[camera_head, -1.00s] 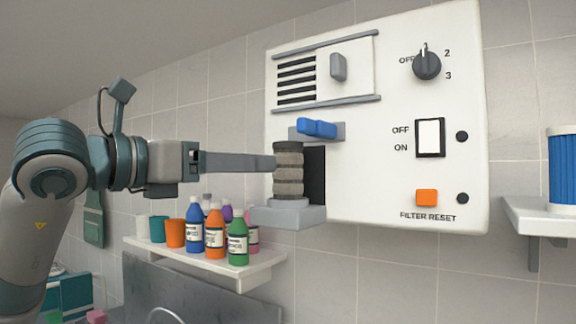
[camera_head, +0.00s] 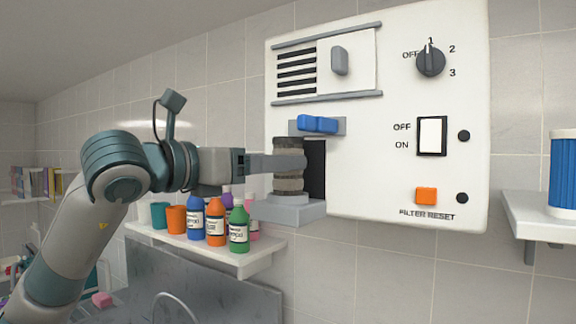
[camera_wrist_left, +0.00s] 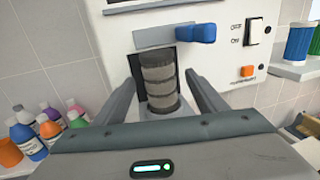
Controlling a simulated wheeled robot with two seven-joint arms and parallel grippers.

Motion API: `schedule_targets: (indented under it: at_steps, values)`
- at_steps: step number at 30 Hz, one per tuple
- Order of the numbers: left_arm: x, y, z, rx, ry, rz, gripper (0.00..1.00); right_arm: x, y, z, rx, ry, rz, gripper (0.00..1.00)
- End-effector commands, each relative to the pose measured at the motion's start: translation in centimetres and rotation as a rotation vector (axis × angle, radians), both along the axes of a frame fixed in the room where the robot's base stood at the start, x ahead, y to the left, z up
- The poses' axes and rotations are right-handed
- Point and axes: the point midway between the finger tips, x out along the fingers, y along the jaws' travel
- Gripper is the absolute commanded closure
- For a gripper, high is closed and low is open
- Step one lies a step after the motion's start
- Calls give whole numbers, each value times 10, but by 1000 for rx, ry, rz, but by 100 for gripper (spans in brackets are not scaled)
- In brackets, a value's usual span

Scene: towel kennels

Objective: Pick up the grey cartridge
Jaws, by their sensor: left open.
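The grey cartridge (camera_head: 288,183), a ribbed grey-brown cylinder, stands upright on a grey ledge (camera_head: 292,212) in front of the dark opening of the white wall unit (camera_head: 375,185). My left gripper (camera_head: 290,163) is at the cartridge, with one finger crossing in front of its upper half in the head view. In the left wrist view the two fingers are open, one on each side of the cartridge (camera_wrist_left: 160,82). Gaps show between the fingers and the cartridge there. My right gripper is not in view.
A blue latch handle (camera_head: 318,125) sits just above the cartridge. Several bottles and cups stand on a white shelf (camera_head: 255,260) below the arm. A blue cylinder (camera_head: 564,172) stands on the right shelf (camera_head: 540,220).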

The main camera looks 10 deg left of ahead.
Motion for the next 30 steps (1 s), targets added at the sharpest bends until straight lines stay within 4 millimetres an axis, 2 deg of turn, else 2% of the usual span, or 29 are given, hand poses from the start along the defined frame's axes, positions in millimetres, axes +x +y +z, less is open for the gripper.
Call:
schedule_targets:
  at_steps: [3, 10, 15, 28, 29, 30]
  values:
    - [10, -6, 3, 1, 3, -1, 35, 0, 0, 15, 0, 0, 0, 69]
    - [30, -19, 0, -1, 3, -1, 35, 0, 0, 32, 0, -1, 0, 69]
    - [36, -23, -2, 1, 1, -1, 35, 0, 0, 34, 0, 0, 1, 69]
    - [36, -23, -3, 0, 0, 0, 35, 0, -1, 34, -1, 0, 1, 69]
    - [36, -23, -3, 0, 0, 0, 38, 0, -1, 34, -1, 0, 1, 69]
    - [36, -23, -3, 0, 0, 0, 47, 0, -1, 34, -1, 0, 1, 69]
